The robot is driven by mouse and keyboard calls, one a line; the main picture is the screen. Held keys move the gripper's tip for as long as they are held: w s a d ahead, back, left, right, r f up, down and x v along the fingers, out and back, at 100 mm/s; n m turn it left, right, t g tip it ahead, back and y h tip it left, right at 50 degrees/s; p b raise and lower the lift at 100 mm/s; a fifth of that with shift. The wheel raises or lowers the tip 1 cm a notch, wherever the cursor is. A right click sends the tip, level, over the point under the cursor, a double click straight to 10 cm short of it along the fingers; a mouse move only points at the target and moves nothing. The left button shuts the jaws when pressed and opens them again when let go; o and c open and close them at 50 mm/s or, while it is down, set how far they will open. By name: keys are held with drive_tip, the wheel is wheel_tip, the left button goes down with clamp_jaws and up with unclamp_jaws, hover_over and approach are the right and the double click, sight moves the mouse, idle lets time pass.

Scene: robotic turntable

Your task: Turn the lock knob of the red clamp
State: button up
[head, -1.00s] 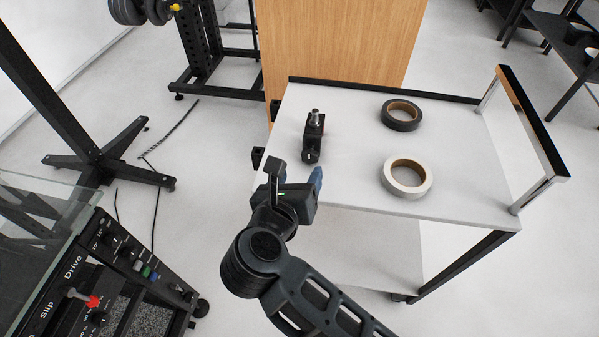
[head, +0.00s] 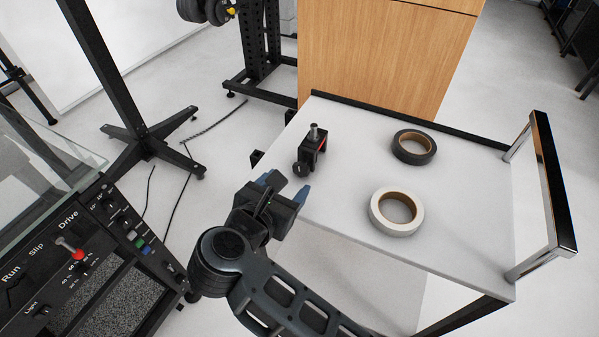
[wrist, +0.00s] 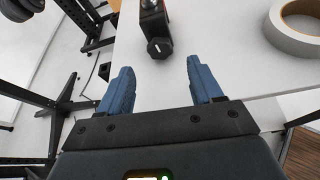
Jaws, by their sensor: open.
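The clamp (head: 313,146) stands on the white cart top, near its left edge. It is mostly black with a strip of red on its right side and a metal post on top. Its dark round knob (head: 300,169) is at the near end, facing my gripper. In the wrist view the black knob (wrist: 160,47) is ahead of my fingers, between their lines and a little above them. My gripper (head: 286,190) is open and empty at the cart's near left edge, short of the knob and not touching it. It also shows in the wrist view (wrist: 160,80).
A black tape roll (head: 414,147) and a white tape roll (head: 397,212) lie on the cart top (head: 350,175), right of the clamp. A raised handle (head: 550,180) stands at the cart's right end. A control panel (head: 90,240) is at the left.

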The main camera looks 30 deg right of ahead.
sight(299, 171)
drive_tip(key=shift+p+x, duration=0.3)
drive_tip(key=shift+x, duration=3.25)
drive_tip(key=c, duration=1.1)
drive_tip(key=shift+o, duration=0.2)
drive_tip(key=shift+r+n+g+p, duration=0.15)
drive_tip(key=shift+n+g+p, duration=0.3)
drive_tip(key=shift+p, duration=0.3)
drive_tip(key=shift+n+g+h, duration=0.25)
drive_tip(key=shift+n+h, duration=0.25)
drive_tip(key=shift+n, duration=0.15)
drive_tip(key=o, duration=1.1)
drive_tip(key=shift+c, duration=0.2)
drive_tip(key=shift+a, duration=0.1)
